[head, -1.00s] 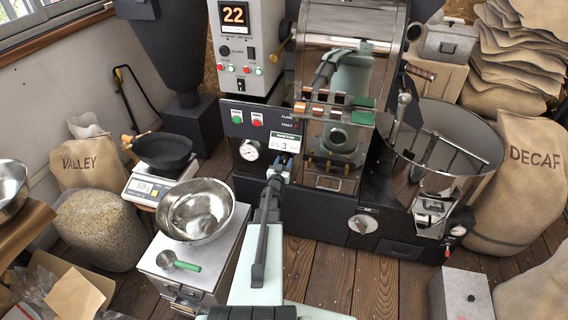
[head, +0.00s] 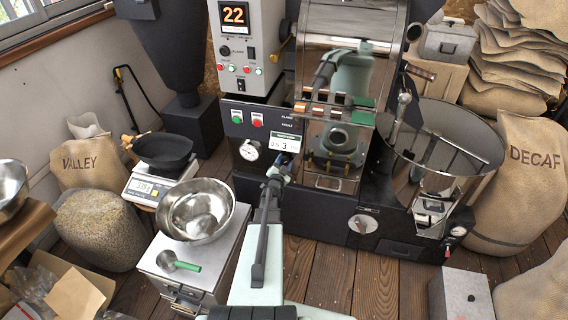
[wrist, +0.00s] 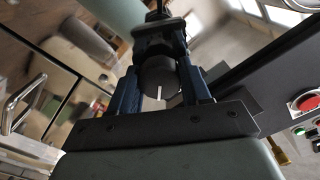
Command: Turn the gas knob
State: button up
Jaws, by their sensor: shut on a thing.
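The gas knob (wrist: 158,80) is dark and round with a white pointer line, between the two blue fingers of my gripper (wrist: 161,92) in the wrist view. The fingers are closed on its sides. The knob itself is hidden there behind my gripper and arm.
A pressure gauge (head: 249,149) is left of my gripper, below green and red buttons (head: 257,120). A metal bowl (head: 197,209) stands on a grey cabinet at left. The cooling bin (head: 440,150) is at right.

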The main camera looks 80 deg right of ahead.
dwell(0.4)
jog(key=o, duration=1.1)
jog(key=shift+c, duration=0.2)
jog(key=a, duration=1.3)
jog(key=shift+a, duration=0.4)
